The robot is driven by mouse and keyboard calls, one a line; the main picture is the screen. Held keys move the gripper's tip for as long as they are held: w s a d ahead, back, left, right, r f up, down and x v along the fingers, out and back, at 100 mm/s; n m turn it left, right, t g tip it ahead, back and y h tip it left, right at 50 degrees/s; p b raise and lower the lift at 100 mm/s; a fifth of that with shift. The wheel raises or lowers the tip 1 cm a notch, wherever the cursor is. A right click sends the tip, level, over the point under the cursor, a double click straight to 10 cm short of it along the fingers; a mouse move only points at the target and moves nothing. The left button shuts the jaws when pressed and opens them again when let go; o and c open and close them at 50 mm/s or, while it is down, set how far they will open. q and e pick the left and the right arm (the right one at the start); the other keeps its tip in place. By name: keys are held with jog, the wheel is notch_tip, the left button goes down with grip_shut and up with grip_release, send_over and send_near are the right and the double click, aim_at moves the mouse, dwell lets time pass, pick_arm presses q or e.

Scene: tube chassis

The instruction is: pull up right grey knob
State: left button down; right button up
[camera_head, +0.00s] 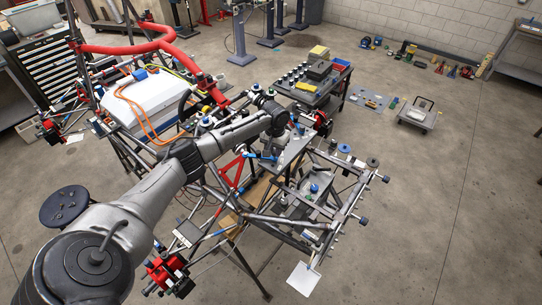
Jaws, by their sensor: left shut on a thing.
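My left arm comes in from the lower left and reaches over the tube chassis (262,218). My left gripper (297,130) is at the grey plate (290,152) in the middle of the chassis, pointing down. It is shut on a small part there, which looks like a grey knob but is mostly hidden by the fingers and wrist. Whether the part is raised is too small to tell. A grey round disc (372,162) and a blue-grey disc (344,148) sit on the chassis to the right, apart from the gripper. My right gripper is not in view.
A red tube frame (120,47) and a white box (150,98) with orange cables stand at the left. A dark cart (318,82) with several parts is behind the gripper. A black round stool (65,207) is at lower left. The floor at right is clear.

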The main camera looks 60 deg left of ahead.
pick_arm(q)
jog(key=shift+w+a+r, duration=0.1)
jog(key=shift+r, duration=0.1)
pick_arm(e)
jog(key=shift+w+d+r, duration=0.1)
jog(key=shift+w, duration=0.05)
pick_arm(q)
jog(key=c, duration=1.4)
grip_release()
jog(key=o, duration=0.3)
jog(key=shift+w+a+r, duration=0.1)
jog(key=shift+a, duration=0.05)
jog(key=shift+o, duration=1.1)
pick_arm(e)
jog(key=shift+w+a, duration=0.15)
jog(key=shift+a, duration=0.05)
pick_arm(q)
notch_tip(320, 180, up, 14)
jog(key=b, duration=0.2)
jog(key=shift+f+b, duration=0.2)
jog(key=shift+b, duration=0.15)
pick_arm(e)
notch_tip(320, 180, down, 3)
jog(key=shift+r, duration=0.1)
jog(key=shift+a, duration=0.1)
